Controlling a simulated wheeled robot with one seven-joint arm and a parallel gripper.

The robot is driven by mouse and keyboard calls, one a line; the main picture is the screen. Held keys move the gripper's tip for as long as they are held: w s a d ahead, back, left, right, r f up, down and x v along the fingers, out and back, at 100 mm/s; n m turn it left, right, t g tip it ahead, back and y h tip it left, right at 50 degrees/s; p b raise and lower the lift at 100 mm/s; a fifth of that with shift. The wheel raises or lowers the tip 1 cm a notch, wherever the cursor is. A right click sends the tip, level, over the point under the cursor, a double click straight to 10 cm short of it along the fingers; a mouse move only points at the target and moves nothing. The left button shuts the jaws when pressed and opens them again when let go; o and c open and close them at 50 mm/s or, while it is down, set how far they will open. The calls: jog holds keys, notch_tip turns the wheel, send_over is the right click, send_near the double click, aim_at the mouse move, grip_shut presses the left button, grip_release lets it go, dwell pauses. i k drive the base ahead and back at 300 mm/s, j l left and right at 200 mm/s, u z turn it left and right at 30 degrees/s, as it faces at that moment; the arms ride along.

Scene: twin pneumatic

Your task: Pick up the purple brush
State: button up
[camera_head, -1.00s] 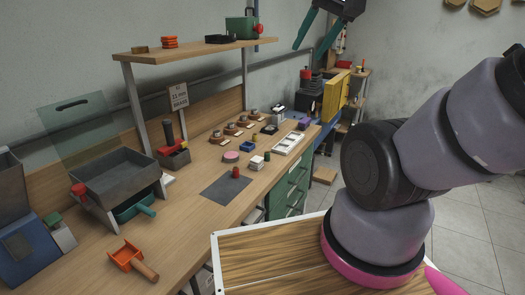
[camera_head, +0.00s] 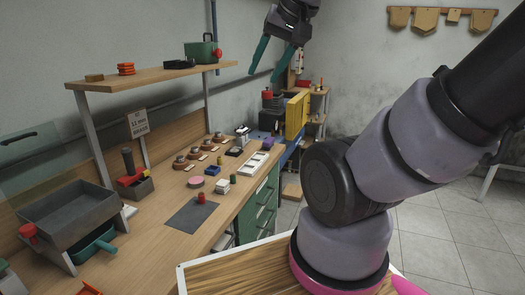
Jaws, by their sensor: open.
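A small purple item (camera_head: 267,144), which I take for the purple brush, lies at the far right end of the wooden workbench (camera_head: 150,245), past the white tray. It is too small to make out bristles or handle. My gripper (camera_head: 263,77) hangs in the air at the top middle. Its two teal fingers point down and are spread apart, with nothing between them. In the picture it is above the purple item, clearly apart from it.
A white slotted tray (camera_head: 251,165) lies beside the purple item. Several small parts and a grey mat (camera_head: 192,216) are on the bench. A shelf (camera_head: 150,77) runs above it. A yellow panel (camera_head: 297,115) and a red-topped dark device (camera_head: 271,101) stand behind. The floor at right is clear.

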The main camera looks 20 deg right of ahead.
aim_at(268, 143)
jog(key=i+l+u, duration=0.15)
jog(key=l, duration=0.3)
jog(key=i+l+u, duration=0.2)
jog(key=l, duration=0.25)
jog(key=i+l+u, duration=0.15)
jog(key=l, duration=0.35)
jog(key=i+l+u, duration=0.15)
jog(key=l, duration=0.35)
jog(key=i+l+u, duration=0.2)
jog(key=l, duration=0.3)
jog(key=k, duration=0.1)
